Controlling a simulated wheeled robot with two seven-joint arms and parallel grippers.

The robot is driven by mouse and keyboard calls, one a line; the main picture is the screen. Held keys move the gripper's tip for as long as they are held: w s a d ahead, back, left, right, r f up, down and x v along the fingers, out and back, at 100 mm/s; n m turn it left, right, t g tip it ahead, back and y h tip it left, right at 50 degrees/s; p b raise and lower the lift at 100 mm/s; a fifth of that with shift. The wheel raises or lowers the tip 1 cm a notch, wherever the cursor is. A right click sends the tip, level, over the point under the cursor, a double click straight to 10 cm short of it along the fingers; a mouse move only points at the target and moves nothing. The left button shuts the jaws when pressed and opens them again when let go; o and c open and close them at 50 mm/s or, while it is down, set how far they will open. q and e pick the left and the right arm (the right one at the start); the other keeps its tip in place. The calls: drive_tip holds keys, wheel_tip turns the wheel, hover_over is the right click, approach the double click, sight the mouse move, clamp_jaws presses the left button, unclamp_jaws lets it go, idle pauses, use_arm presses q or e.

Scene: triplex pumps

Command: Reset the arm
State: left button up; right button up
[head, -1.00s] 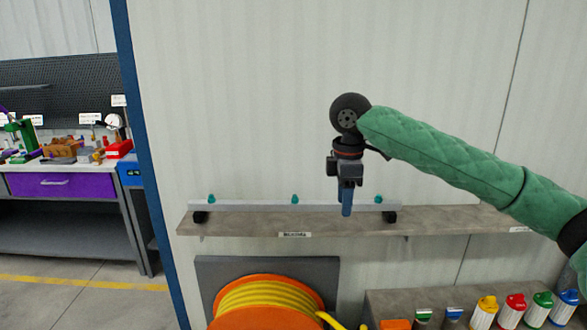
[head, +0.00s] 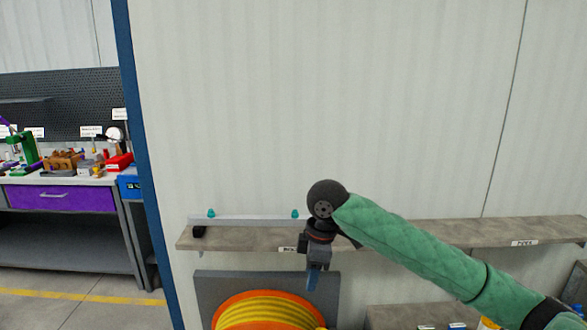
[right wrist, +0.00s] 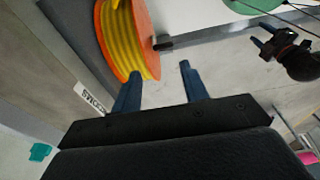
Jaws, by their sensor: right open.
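My right gripper (head: 312,278) hangs in the head view, fingers down, in front of the grey shelf (head: 455,232) and above the hose reel. In the right wrist view its two blue fingers (right wrist: 158,88) stand apart with nothing between them. My green right arm (head: 415,245) comes in from the lower right. My left gripper does not show in the head view. What looks like it, a dark wrist with two small blue fingers (right wrist: 265,38), shows at the upper right of the right wrist view, too small to judge.
A long bar with teal knobs (head: 250,220) lies on the shelf, its right part hidden by my arm. Below is an orange reel with yellow hose (head: 268,312). A workbench with a purple drawer (head: 62,198) stands left beyond a blue post (head: 145,170). The wall above is clear.

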drive_tip(key=s+a+f+m+t+y, duration=0.1)
drive_tip(key=s+a+f+m+y, duration=0.15)
drive_tip(key=s+f, duration=0.6)
drive_tip(key=s+a+f+m+y, duration=0.2)
drive_tip(key=s+a+f+m, duration=0.3)
drive_tip(key=f, duration=0.7)
drive_tip(key=s+d+f+m+h, duration=0.1)
drive_tip(key=s+d+f+m, duration=0.1)
drive_tip(key=s+d+f, duration=0.2)
drive_tip(key=s+d+f+m+h, duration=0.2)
drive_tip(key=s+d+f, duration=0.3)
drive_tip(key=s, duration=0.6)
drive_tip(key=s+d+f+m+t+h, duration=0.1)
drive_tip(key=s+d+f+m, duration=0.3)
drive_tip(key=s+d, duration=0.4)
drive_tip(key=shift+s+f+p, duration=0.25)
drive_tip(key=shift+f+p, duration=0.05)
drive_tip(key=shift+p, duration=0.05)
